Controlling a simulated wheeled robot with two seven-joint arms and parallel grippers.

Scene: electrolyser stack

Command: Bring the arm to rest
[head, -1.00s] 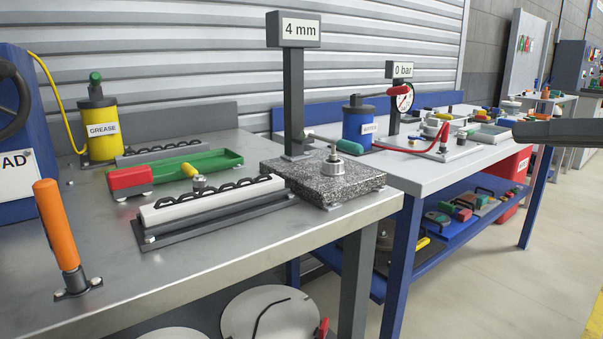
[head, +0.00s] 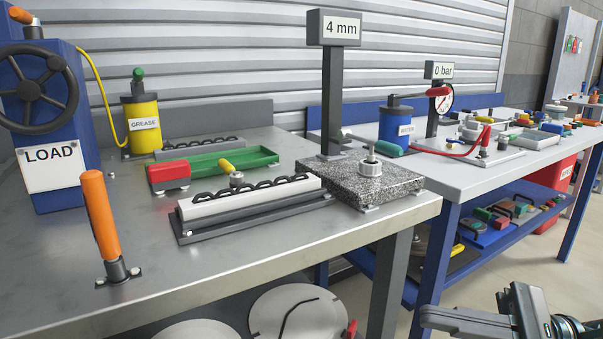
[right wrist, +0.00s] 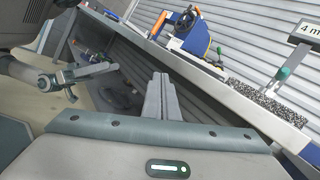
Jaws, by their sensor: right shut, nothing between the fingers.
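My right gripper (head: 428,317) is at the bottom right of the head view, low and in front of the benches, beyond the steel bench's right end. In the right wrist view its two fingers (right wrist: 160,96) lie together, shut, with nothing held between them. They are clear of the bench and touch nothing that I can see. My left gripper does not show in the head view.
The steel bench (head: 246,254) carries an orange handle (head: 100,215), a blue LOAD unit (head: 62,195), a green tray (head: 225,160) and a granite block (head: 390,183). A blue-legged bench (head: 470,185) stands behind. Open floor (head: 505,268) lies at the right.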

